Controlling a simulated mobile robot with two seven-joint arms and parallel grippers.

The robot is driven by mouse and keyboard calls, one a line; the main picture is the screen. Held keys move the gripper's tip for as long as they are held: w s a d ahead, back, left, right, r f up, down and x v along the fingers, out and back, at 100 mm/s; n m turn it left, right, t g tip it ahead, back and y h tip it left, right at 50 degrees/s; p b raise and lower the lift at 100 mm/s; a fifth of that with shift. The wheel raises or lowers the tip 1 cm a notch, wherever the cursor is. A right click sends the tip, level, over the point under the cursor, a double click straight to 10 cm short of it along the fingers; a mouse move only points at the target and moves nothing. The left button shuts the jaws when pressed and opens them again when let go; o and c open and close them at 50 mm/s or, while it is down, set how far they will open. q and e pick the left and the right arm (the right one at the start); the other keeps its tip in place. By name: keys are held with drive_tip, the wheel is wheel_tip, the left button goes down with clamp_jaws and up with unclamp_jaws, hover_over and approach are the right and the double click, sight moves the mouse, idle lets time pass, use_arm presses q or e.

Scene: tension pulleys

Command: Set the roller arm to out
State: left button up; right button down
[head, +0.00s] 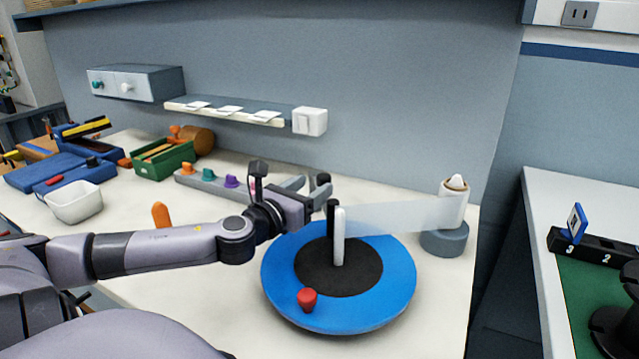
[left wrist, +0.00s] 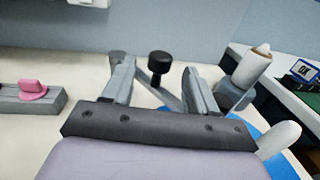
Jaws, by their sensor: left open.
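My left gripper (head: 311,188) is open above the back of the bench, behind the blue disc (head: 398,272). A black knob (left wrist: 158,64) on a grey arm (left wrist: 148,82) shows between its two spread fingers in the left wrist view, apparently the roller arm. The knob also shows in the head view (head: 322,179), beside the fingertips; I cannot tell whether they touch it. The fingers hide part of the grey arm. A white roller (head: 339,240) stands upright on the disc's black centre, with a dark upright piece beside it. My right gripper is not in view.
A translucent film (head: 395,216) runs from the white roller to a white spool (head: 453,205) on a grey-blue base. A red knob (head: 307,298) sits on the disc's front. A knobbed grey strip (head: 208,185) lies left of the gripper. The wall stands close behind.

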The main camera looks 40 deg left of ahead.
sight(320, 182)
use_arm(q)
drive_tip(key=shift+w+a, duration=0.15)
drive_tip(key=shift+w, duration=0.75)
drive_tip(key=shift+w+a, duration=0.1)
drive_tip(key=shift+w, duration=0.75)
clamp_jaws()
